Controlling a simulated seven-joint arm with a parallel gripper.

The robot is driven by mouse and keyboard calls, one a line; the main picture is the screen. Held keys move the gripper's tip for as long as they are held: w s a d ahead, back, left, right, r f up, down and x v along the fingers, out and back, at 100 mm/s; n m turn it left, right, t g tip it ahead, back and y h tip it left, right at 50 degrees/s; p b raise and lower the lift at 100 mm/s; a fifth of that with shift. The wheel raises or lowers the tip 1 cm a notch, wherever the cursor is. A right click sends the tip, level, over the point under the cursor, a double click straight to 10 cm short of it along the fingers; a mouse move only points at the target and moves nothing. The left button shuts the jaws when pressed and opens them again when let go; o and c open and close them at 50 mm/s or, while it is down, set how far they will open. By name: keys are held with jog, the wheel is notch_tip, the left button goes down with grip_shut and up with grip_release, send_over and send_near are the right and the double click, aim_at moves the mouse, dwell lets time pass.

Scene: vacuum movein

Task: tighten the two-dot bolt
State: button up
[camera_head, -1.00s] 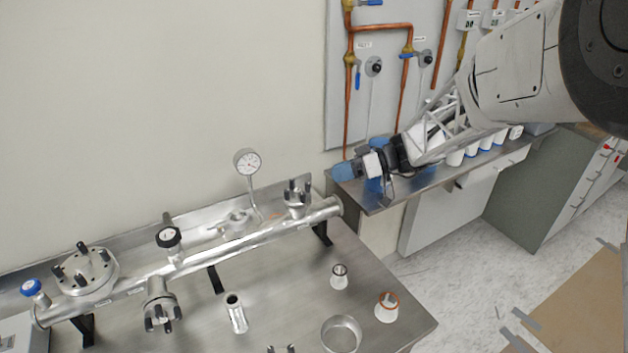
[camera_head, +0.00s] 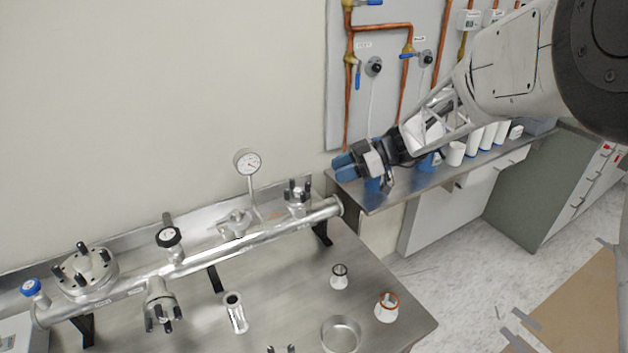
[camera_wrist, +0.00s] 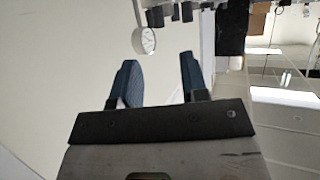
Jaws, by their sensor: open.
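A steel vacuum pipe (camera_head: 215,258) runs along the bench, with several flanges that carry dark bolts. The large flange (camera_head: 86,273) is at the left, a front-facing flange (camera_head: 160,314) is below the pipe, and a small top flange (camera_head: 298,196) is at the right end. Dot marks are too small to read, so I cannot tell which is the two-dot bolt. My gripper (camera_head: 349,166) is in the air to the right of and above the pipe's right end, apart from it. In the wrist view its blue fingers (camera_wrist: 160,80) are apart with nothing between them.
A pressure gauge (camera_head: 247,162) rises behind the pipe and also shows in the wrist view (camera_wrist: 144,40). Loose fittings, including a ring (camera_head: 341,335) and an orange-rimmed cone (camera_head: 387,307), stand on the bench front. A shelf (camera_head: 400,192) with white cups is behind my gripper.

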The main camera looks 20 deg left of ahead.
aim_at(309, 183)
jog(key=shift+x, duration=3.75)
grip_shut()
jog(key=shift+s+m, duration=0.1)
jog(key=shift+m, duration=0.2)
jog(key=shift+s+m+t+y, duration=0.15)
jog(key=shift+m+t+y, duration=0.1)
jog(key=shift+m+t, duration=0.85)
jog(key=shift+s+m+t+y, duration=0.15)
jog(key=shift+m+t+y, duration=0.1)
jog(key=shift+m+t, duration=0.8)
jog(key=shift+s+m+t+h, duration=0.15)
jog(key=shift+m+t+h, duration=0.15)
jog(key=shift+m+t, duration=1.2)
jog(key=shift+t, duration=0.75)
